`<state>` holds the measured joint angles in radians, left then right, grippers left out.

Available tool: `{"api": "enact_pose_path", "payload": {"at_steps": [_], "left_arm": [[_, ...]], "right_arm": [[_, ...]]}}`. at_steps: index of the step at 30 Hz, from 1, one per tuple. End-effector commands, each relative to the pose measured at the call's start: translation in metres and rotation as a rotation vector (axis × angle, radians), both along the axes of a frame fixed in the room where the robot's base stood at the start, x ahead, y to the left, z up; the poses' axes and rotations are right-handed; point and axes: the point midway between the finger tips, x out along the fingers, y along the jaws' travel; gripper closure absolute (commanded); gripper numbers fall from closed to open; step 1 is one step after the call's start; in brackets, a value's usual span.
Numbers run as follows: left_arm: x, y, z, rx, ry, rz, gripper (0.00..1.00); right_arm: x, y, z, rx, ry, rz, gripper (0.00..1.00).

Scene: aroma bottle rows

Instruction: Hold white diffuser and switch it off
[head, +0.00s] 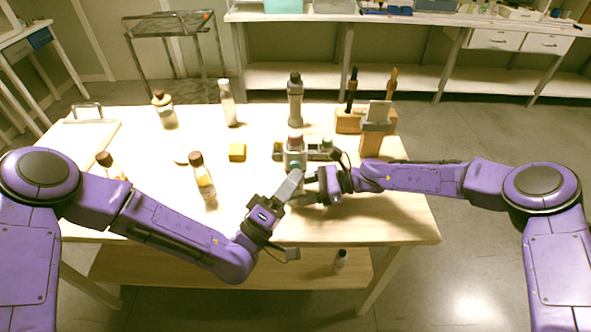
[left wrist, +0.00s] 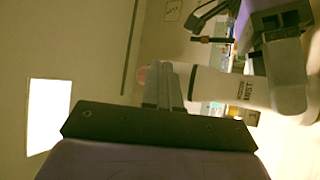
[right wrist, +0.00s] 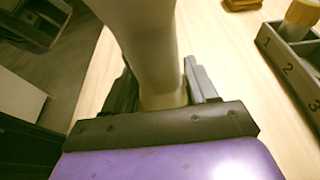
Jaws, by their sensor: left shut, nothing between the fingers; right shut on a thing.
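The white diffuser (head: 295,158) has a reddish top and stands near the middle of the table. In the left wrist view its pale body (left wrist: 235,88) lies sideways in the picture, with dark lettering and a pinkish end (left wrist: 142,75). My right gripper (head: 311,187) is shut on the diffuser from the right; its pale body (right wrist: 143,45) rises between the fingers in the right wrist view. My left gripper (head: 296,177) is shut and empty, its fingertips close beside the diffuser's front left. I cannot tell whether they touch it.
A tray numbered 1, 2, 3 (right wrist: 285,68) is close behind the diffuser. A brown-capped bottle (head: 202,178) and a yellow block (head: 237,152) stand to the left. A grey bottle (head: 295,103) and wooden holders (head: 350,120) stand behind. The table's front right (head: 390,220) is clear.

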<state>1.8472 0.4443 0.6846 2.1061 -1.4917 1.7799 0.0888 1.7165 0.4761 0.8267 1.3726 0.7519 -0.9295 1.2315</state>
Motion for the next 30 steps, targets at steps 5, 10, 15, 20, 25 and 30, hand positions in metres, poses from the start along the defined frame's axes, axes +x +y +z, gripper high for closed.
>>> {"api": "enact_pose_path", "payload": {"at_steps": [5, 10, 15, 20, 25, 30], "left_arm": [[-0.006, -0.001, -0.001, 0.000, 0.001, -0.003, 1.00], [-0.027, -0.001, -0.001, -0.001, 0.002, -0.003, 1.00], [-0.047, -0.001, -0.001, -0.001, 0.003, -0.002, 1.00], [-0.059, -0.001, 0.000, 0.000, 0.001, -0.001, 1.00], [-0.060, -0.001, 0.000, 0.000, 0.000, 0.000, 1.00], [-0.060, -0.001, 0.000, 0.000, 0.000, 0.000, 1.00]], "right_arm": [[-0.001, -0.001, -0.003, -0.003, 0.003, 0.001, 0.59], [-0.001, -0.001, -0.002, -0.003, 0.003, 0.001, 0.59], [-0.001, -0.001, -0.002, -0.003, 0.002, 0.000, 0.60], [-0.001, -0.001, -0.002, -0.003, 0.002, 0.000, 0.60], [-0.001, -0.001, -0.002, -0.003, 0.002, 0.000, 0.60], [-0.001, -0.001, -0.002, -0.003, 0.002, 0.000, 0.13]]}}
